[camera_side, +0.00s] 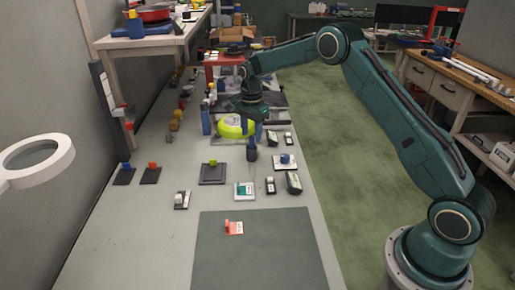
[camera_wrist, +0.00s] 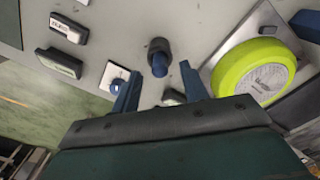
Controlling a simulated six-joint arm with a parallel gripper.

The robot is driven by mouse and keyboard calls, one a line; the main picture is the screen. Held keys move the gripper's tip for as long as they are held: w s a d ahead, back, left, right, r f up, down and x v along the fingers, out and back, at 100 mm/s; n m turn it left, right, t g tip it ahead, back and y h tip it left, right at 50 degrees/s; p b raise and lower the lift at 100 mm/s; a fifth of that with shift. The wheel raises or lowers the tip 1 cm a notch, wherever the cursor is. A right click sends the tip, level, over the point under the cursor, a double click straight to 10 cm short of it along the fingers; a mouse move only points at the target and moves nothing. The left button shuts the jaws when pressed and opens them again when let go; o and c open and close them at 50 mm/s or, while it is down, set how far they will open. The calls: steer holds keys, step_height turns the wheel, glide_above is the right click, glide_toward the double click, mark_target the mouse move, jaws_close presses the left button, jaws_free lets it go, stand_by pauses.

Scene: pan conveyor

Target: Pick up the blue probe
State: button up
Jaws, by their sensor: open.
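A dark upright piece with a blue section, which looks like the blue probe (camera_side: 251,153), stands on the grey bench in the side view. In the wrist view the blue probe (camera_wrist: 159,64) lies ahead of and between the fingertips, with a dark, round end. My gripper (camera_side: 250,130) hangs above it, pointing down. In the wrist view my gripper (camera_wrist: 158,82) shows two blue fingers spread apart, with nothing held between them. Whether a finger touches the probe cannot be told.
A yellow-green round gauge (camera_wrist: 255,70) sits close on the right in the wrist view. A white plate with a blue knob (camera_side: 286,160), a teal-and-white block (camera_side: 244,190) and dark labelled blocks (camera_side: 293,183) stand nearby. A dark mat (camera_side: 265,262) holds a red item (camera_side: 234,228).

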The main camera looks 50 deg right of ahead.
mark_target(252, 139)
steer(key=shift+f, duration=1.75)
jaws_close()
